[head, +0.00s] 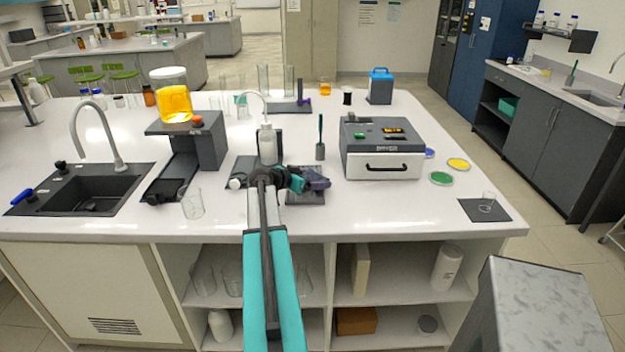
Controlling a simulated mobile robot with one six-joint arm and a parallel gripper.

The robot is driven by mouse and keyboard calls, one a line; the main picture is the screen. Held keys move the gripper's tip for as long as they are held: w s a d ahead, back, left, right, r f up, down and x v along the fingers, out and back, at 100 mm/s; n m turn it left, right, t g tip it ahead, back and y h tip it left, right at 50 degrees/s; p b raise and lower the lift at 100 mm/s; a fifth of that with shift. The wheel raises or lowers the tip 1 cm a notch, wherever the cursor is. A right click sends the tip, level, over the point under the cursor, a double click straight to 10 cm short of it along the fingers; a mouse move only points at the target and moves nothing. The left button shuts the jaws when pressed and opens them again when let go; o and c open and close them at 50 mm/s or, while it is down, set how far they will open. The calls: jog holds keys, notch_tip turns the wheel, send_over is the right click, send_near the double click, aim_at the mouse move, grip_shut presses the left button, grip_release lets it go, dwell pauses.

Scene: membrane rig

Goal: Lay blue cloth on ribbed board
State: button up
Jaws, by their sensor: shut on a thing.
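My gripper (305,181) is at the end of my teal and grey arm, over the middle of the white bench. It is shut on a small bunched dark purple-blue piece, which looks like the blue cloth (319,181). The cloth is partly hidden by the gripper. A dark grey flat board (306,200) lies just below and around it, probably the ribbed board; its ribs are too small to make out. I cannot tell whether the cloth touches the board.
A white wash bottle (267,146) stands just behind my wrist. A dark holder (320,151) with an upright tool is behind the cloth. A grey instrument box (382,150) stands to the right, a black sink (80,189) to the left. The bench front right is mostly clear.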

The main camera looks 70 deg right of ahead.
jog(key=shift+f, duration=0.35)
jog(key=shift+f+b, duration=0.3)
jog(key=shift+b, duration=0.1)
jog(key=o, duration=1.3)
jog(key=shift+o, duration=0.2)
jog(key=shift+r+p, duration=0.25)
jog(key=shift+p, duration=0.15)
jog(key=b+v, duration=0.3)
jog(key=v, duration=0.8)
jog(key=shift+a, duration=0.2)
jog(key=shift+w+a+r, duration=0.2)
jog(key=shift+a, duration=0.05)
jog(key=shift+r, duration=0.1)
